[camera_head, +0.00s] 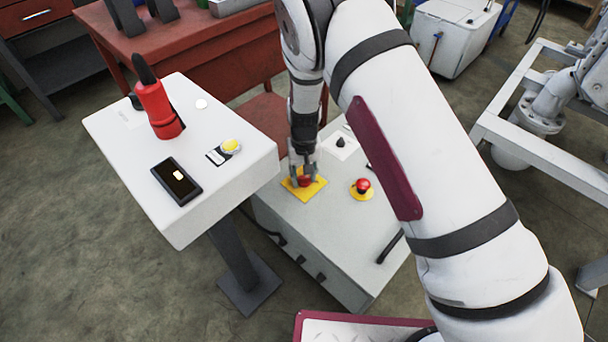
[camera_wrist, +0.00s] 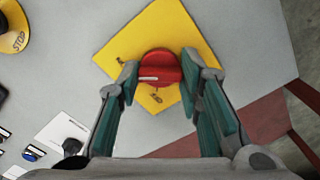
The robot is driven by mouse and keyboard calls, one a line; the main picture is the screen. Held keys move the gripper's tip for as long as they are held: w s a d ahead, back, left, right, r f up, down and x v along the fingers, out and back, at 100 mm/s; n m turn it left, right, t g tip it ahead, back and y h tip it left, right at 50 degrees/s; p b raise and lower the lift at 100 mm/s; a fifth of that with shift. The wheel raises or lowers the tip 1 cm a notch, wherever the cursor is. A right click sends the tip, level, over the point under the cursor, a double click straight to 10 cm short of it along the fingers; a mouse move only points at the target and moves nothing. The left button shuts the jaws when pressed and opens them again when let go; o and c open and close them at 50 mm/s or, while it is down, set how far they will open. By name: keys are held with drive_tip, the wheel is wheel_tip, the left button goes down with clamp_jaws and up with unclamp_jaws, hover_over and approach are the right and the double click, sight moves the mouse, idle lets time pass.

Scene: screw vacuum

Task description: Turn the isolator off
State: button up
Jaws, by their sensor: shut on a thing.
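The isolator is a red rotary knob (camera_head: 305,181) on a square yellow plate (camera_head: 317,189) on top of the grey cabinet. In the wrist view the red knob (camera_wrist: 160,63) is in the upper middle, with a short white mark near its lower left edge. The yellow plate (camera_wrist: 185,22) appears turned like a diamond there, with small dark marks on it. My gripper (camera_head: 303,177) comes down from above onto the knob. In the wrist view my gripper (camera_wrist: 160,76) has its two fingers on either side of the knob, closed on it. The fingertips partly hide the knob's sides.
A red emergency stop button (camera_head: 363,185) on a yellow base sits right of the isolator. A black knob on a white plate (camera_head: 340,146) is behind it. A black handle (camera_head: 390,246) is at the cabinet's right.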

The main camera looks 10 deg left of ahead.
sight(304, 177)
drive_tip(key=n, duration=0.8)
drive_tip(key=shift+n, duration=0.4)
drive_tip(key=n, duration=0.4)
drive_tip(key=shift+n, duration=1.8)
drive_tip(key=o, duration=1.2)
drive_tip(key=shift+c, duration=0.2)
wheel_tip(304, 177, up, 12)
